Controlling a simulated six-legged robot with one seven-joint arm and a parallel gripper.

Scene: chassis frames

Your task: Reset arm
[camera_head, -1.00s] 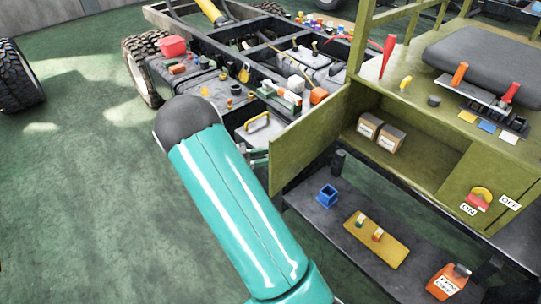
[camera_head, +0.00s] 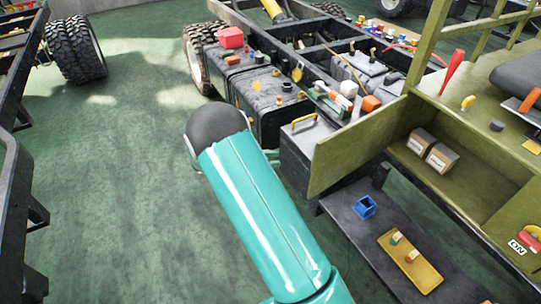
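My teal arm (camera_head: 255,215) reaches up from the bottom middle and ends in view at a dark grey rounded joint (camera_head: 215,125). My gripper is not visible; the arm's far end beyond the joint is hidden. The joint stands over open green floor, left of the olive cabinet's open door (camera_head: 355,150).
The chassis frame (camera_head: 290,35) with black boxes and small parts lies ahead. The olive cabinet (camera_head: 480,120) holds two cartons (camera_head: 432,150). A low dark shelf (camera_head: 365,235) carries a blue open box (camera_head: 365,207) and a yellow plate (camera_head: 410,262). Green floor (camera_head: 120,150) at left is clear.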

